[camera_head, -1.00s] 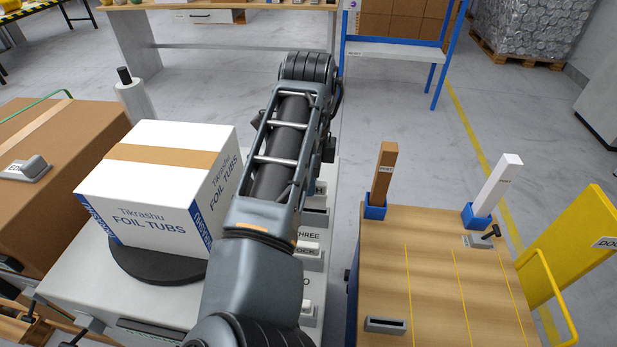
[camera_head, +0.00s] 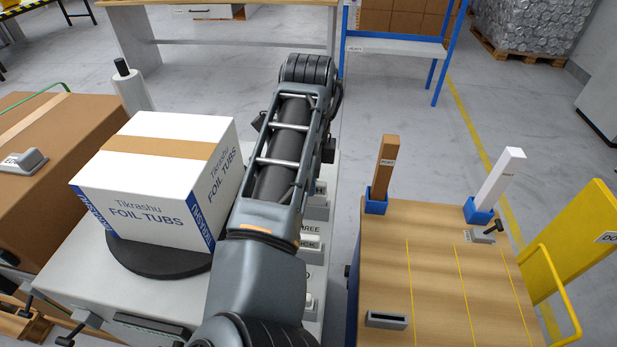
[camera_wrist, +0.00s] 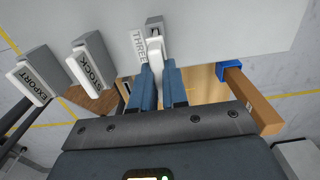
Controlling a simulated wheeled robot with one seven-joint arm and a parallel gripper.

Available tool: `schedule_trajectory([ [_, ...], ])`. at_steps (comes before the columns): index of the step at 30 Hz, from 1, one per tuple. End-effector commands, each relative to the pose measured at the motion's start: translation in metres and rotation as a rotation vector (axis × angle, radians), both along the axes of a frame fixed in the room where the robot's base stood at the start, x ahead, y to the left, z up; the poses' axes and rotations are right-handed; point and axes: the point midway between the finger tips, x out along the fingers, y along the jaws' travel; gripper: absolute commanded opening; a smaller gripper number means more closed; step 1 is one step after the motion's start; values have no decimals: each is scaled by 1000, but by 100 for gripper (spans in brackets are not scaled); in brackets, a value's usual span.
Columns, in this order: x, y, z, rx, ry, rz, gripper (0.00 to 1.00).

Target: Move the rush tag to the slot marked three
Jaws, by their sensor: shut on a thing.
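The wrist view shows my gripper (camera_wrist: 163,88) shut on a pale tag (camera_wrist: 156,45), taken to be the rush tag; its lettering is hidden. The tag's far end meets the grey holder (camera_wrist: 154,20) beside the label THREE (camera_wrist: 140,46). I cannot tell how deep it sits in that slot. The STOCK tag (camera_wrist: 91,71) and the EXPORT tag (camera_wrist: 33,83) stand in neighbouring grey holders. In the head view my arm hides the gripper; part of the slot-three holder (camera_head: 317,208) shows to its right.
A white foil tubs box (camera_head: 150,185) stands on a dark turntable (camera_head: 150,262) left of my arm. A wooden table (camera_head: 440,270) at right carries a brown post (camera_head: 386,160), a white post (camera_head: 503,175) and a grey slotted block (camera_head: 386,319). A yellow panel (camera_head: 590,240) stands beyond.

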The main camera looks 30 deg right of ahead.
Motion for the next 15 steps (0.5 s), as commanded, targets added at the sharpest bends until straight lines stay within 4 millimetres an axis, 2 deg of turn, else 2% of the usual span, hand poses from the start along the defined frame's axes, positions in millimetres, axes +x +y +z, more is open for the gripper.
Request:
schedule_trajectory([
  [15, 0, 0, -13, -1, 1, 0, 0],
])
